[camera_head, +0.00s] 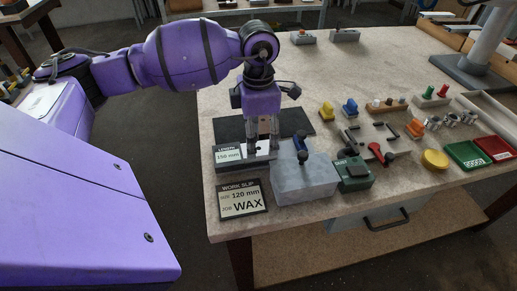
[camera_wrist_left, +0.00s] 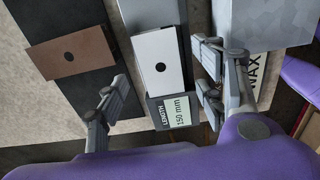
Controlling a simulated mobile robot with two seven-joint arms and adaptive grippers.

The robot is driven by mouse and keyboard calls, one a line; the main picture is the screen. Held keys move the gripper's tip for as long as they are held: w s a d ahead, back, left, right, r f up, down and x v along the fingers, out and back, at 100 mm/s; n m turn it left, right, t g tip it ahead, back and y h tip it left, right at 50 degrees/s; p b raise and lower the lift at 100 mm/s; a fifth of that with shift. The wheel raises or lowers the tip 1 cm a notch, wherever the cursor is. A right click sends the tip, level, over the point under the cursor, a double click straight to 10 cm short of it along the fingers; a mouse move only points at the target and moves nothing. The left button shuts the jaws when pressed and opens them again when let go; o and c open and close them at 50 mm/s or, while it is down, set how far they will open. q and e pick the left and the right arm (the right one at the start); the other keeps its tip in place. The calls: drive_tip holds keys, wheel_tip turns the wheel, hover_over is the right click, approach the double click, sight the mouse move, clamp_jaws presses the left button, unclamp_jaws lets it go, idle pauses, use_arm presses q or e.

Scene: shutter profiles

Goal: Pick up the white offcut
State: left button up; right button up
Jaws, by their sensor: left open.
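The white offcut (camera_wrist_left: 160,62) is a flat pale block with a dark round hole, seen in the left wrist view just behind the length display. In the head view it is mostly hidden by my left gripper (camera_head: 262,142). In the left wrist view my left gripper (camera_wrist_left: 160,88) is open, with one finger to the left of the offcut and one to the right. There is a gap on the left side; the right finger is close to the offcut's right edge. My right gripper is not in view.
A brown block (camera_wrist_left: 72,52) lies left of the offcut on a dark surface. The length display (camera_wrist_left: 172,112) reads 150 mm. A grey box (camera_head: 304,182) stands close on the right, with a work slip (camera_head: 243,200) in front. Several small coloured parts lie farther right.

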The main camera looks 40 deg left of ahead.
sight(258, 145)
use_arm(q)
drive_tip(key=shift+f, duration=1.5)
drive_tip(key=shift+c, duration=0.5)
drive_tip(key=c, duration=1.1)
drive_tip(key=shift+c, duration=0.2)
